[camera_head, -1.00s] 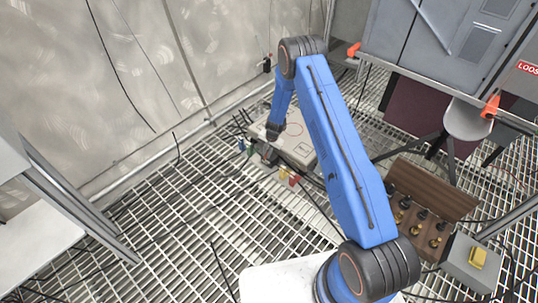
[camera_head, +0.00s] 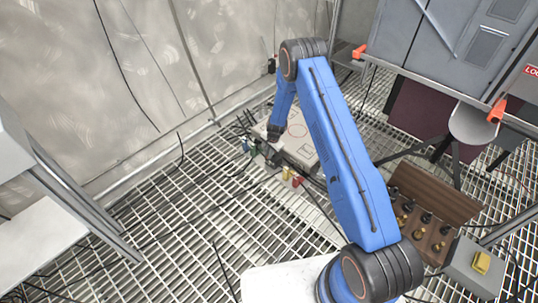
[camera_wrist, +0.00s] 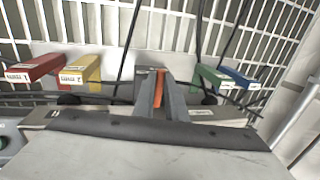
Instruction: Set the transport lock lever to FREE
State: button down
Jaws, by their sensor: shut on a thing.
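A pale grey box (camera_head: 301,147) lies on the grating floor, in the middle of the head view. Its top fills the bottom of the wrist view (camera_wrist: 150,156). My gripper (camera_wrist: 159,98) is at the box's edge, with its two grey fingers around a narrow orange lever (camera_wrist: 159,86). No label is readable on this lever. The fingers hide its lower part. In the head view my gripper (camera_head: 273,136) is small and the lever cannot be made out there.
Red (camera_wrist: 35,69) and yellow (camera_wrist: 82,70) tabs stand left of my gripper, green (camera_wrist: 209,77) and blue (camera_wrist: 240,76) ones right. Dark cables run over the grating. A brown wooden case (camera_head: 431,196) with several black-and-brass pieces stands to the right. A wall is behind.

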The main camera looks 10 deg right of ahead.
jog(key=c, duration=1.8)
grip_release()
notch_tip(320, 180, up, 17)
jog(key=s+d, duration=0.2)
jog(key=shift+s, duration=0.3)
